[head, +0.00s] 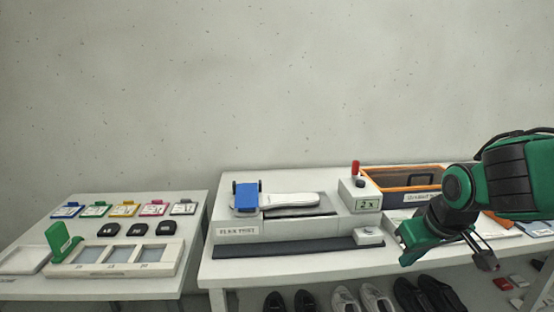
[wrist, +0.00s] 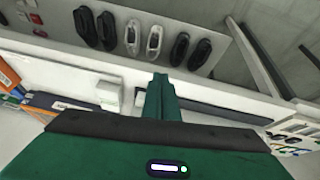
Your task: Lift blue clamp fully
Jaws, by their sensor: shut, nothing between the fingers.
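The blue clamp (head: 246,195) sits at the left end of the flex test machine (head: 290,229) in the head view, across the heel end of a white shoe sole (head: 290,200). I cannot tell from the picture how far down it is closed. My gripper (head: 492,264) is at the right side of the head view, well to the right of the clamp and apart from it. Its fingers (wrist: 161,95) show together in the wrist view, shut and empty. The clamp cannot be made out in the wrist view.
A box (head: 360,196) with a red-topped lever and a display stands right of the sole. An orange-rimmed bin (head: 400,182) is behind my arm. A second table (head: 100,285) at left holds coloured cards and a tray. Shoes (wrist: 153,40) stand on the shelf below.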

